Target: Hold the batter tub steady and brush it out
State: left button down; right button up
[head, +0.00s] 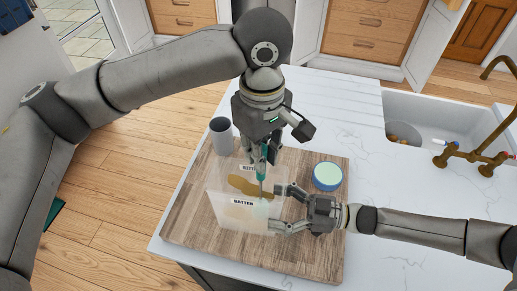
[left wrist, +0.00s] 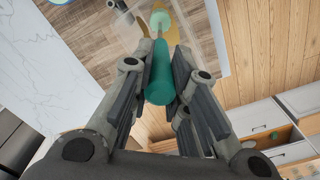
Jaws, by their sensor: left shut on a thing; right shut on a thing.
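The batter tub (head: 216,205) is a translucent box with BATTER labels, standing on a wooden board (head: 190,232). A brown batter patch (head: 246,187) shows inside it. My left gripper (head: 262,158) is above the tub, shut on the teal handle of a brush (head: 261,172) that points down into the tub. In the left wrist view the brush (left wrist: 160,75) sits between the fingers, with a pale green tip over the brown patch. My right gripper (head: 281,208) is shut on the tub's right side. Whether the bristles touch the batter is unclear.
A grey cup (head: 221,137) stands behind the tub on the board. A round blue-green container (head: 327,177) is to the right. A sink (head: 437,112) with a brass tap (head: 463,153) lies at the far right. White counter (head: 345,120) behind the board is clear.

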pick_arm(q)
jog(key=shift+s, duration=0.2)
jog(key=shift+s+a, duration=0.2)
jog(key=shift+s, duration=0.5)
jog(key=shift+s, duration=0.15)
jog(key=shift+r, duration=4.35)
notch_tip(320, 180, down, 9)
jog(key=shift+r, duration=0.1)
jog(key=shift+w+a, duration=1.3)
jog(key=shift+w, duration=0.1)
